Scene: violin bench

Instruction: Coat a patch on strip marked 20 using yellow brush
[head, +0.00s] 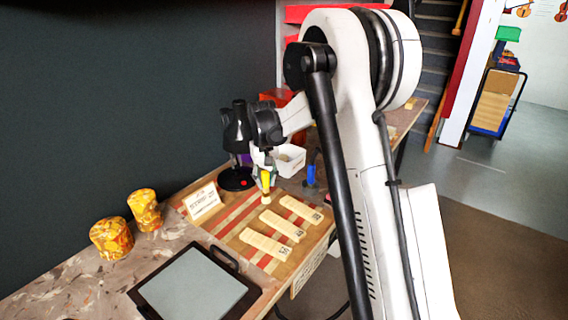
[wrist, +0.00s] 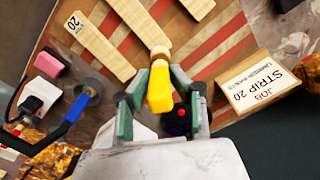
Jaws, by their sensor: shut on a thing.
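My gripper (head: 265,172) is shut on the yellow brush (wrist: 159,88), which points down over the striped board (head: 228,222). The brush's pale tip (wrist: 160,52) appears by the near end of the middle wooden strip (wrist: 138,22) in the wrist view; I cannot tell whether it touches. The strip marked 20 (wrist: 100,45) lies to the left of it there, its label at the far end. In the head view this strip (head: 300,208) is the farthest of three pale strips. A card reading "STRIP 20" (head: 202,202) stands at the board's left edge and also shows in the wrist view (wrist: 245,83).
A blue-handled item (head: 311,172) stands right of the board, with a white bin (head: 290,160) behind. A black lamp-like stand (head: 237,140) is close behind my gripper. Two yellow patterned jars (head: 112,238) and a dark tablet (head: 195,284) lie left and in front.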

